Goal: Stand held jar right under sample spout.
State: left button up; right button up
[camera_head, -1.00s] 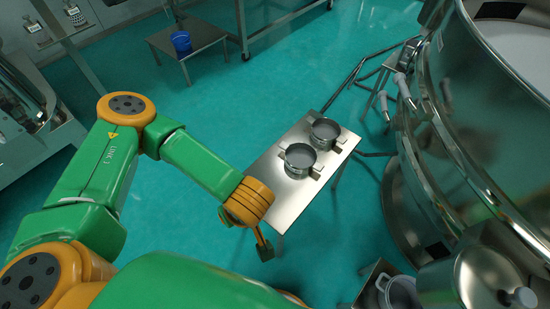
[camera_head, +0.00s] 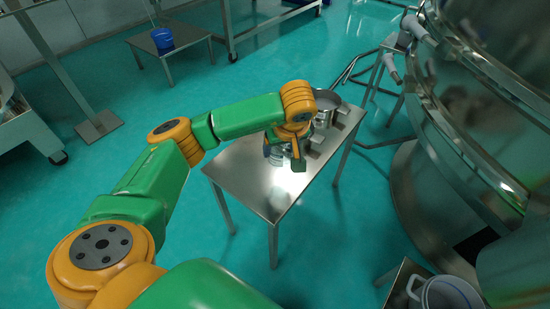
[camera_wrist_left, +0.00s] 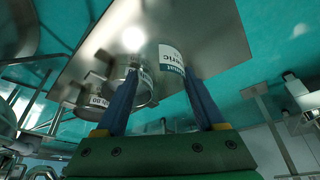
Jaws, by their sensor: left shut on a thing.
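My left gripper (camera_head: 292,160) is above the near part of the small steel table, its fingers pointing down. In the left wrist view its two blue fingers (camera_wrist_left: 163,108) are shut on a jar (camera_wrist_left: 172,60) with a white printed label; the rest of the jar is hard to make out. In the head view the jar (camera_head: 275,155) shows only partly beside the fingers; I cannot tell whether it touches the table. White-tipped spout-like parts (camera_head: 390,68) stick out from the large steel sieve (camera_head: 465,130) at right; I cannot tell which is the sample spout. My right gripper is not in view.
The steel table (camera_head: 235,165) carries round steel pans (camera_head: 325,103), partly hidden by my wrist. A steel pot (camera_head: 445,295) stands at the lower right. A blue bucket (camera_head: 162,39) stands on a low table at back left.

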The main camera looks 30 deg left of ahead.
pick_arm(q)
jog(key=a+f, duration=0.1)
jog(key=w+a+f, duration=0.1)
jog(key=f, duration=0.1)
jog(key=a+f+b, duration=0.1)
jog(key=f, duration=0.1)
jog(key=shift+w+a+f, duration=0.1)
jog(key=shift+w+a, duration=0.05)
jog(key=shift+a, duration=0.15)
jog(key=shift+d+f+b, duration=0.1)
jog(key=shift+f+b, duration=0.2)
jog(key=shift+f, duration=0.95)
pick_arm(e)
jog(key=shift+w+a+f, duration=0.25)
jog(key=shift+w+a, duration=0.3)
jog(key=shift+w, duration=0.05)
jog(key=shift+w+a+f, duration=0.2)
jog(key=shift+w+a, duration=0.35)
pick_arm(q)
jog(key=shift+f, duration=0.1)
